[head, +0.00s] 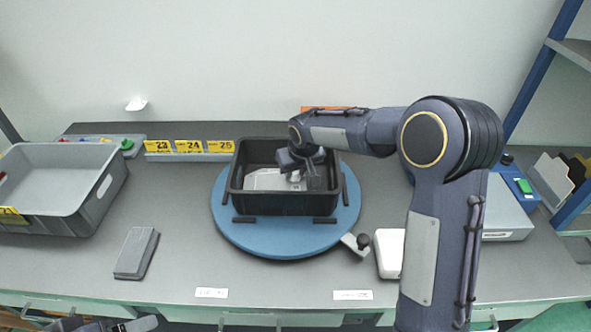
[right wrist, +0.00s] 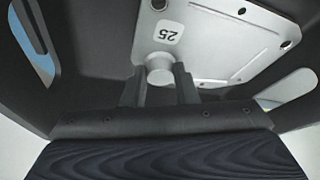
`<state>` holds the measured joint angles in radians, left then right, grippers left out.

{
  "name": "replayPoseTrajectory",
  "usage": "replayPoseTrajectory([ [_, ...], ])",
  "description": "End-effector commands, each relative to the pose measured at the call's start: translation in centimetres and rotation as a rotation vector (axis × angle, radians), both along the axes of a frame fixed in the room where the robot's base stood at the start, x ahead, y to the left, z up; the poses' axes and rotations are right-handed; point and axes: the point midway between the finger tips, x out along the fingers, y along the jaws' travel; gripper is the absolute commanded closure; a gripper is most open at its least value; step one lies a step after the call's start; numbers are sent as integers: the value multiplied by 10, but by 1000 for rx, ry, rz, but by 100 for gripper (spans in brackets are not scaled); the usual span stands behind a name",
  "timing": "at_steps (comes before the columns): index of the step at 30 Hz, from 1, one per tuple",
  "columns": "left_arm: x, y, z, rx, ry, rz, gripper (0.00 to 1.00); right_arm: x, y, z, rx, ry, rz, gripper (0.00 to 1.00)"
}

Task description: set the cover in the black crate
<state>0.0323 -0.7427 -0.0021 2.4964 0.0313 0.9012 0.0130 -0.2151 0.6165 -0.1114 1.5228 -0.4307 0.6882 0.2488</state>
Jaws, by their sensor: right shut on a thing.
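The cover (head: 268,180) is a flat silver-grey casting with holes and a round boss. It lies inside the walls of the black crate (head: 283,203), and whether it touches the floor cannot be told. In the right wrist view the cover (right wrist: 222,38) bears a label 25, and the crate's dark wall (right wrist: 92,62) shows beside it. My right gripper (head: 296,177) reaches down into the crate. Its fingers (right wrist: 160,80) are shut on the cover's boss. The head view shows it partly hidden by its own wrist.
The crate stands on a round blue turntable (head: 232,232) with dark bars around it. A grey bin (head: 92,206) is at left, a grey block (head: 137,253) in front of it. Yellow number plates (head: 189,147) stand behind. A white box (head: 390,253) and a grey device (head: 507,215) are at right.

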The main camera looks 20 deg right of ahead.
Motion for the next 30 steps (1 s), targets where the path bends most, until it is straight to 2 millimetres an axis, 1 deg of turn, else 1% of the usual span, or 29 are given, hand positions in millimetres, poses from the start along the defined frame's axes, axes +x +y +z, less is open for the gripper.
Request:
replayPoseTrajectory([
  [8,0,0,-2,0,0,0,17,1,0,-1,1,-3,0,100],
  [9,0,0,-2,0,0,0,17,0,0,-2,0,-1,0,71],
  [13,0,0,-2,0,0,0,17,0,0,-1,0,0,0,54],
  [14,0,0,-2,0,0,0,17,0,0,-1,0,0,0,52],
  [21,0,0,-1,0,0,0,17,0,0,-1,0,0,0,52],
  [24,0,0,0,0,0,0,17,-1,0,3,0,-1,0,52],
  [26,0,0,-1,0,0,0,17,-3,0,9,0,-2,1,52],
  [29,0,0,-3,0,0,0,17,-9,0,24,1,-5,1,52],
  [30,0,0,-4,0,0,0,17,-12,-1,32,2,-6,2,52],
])
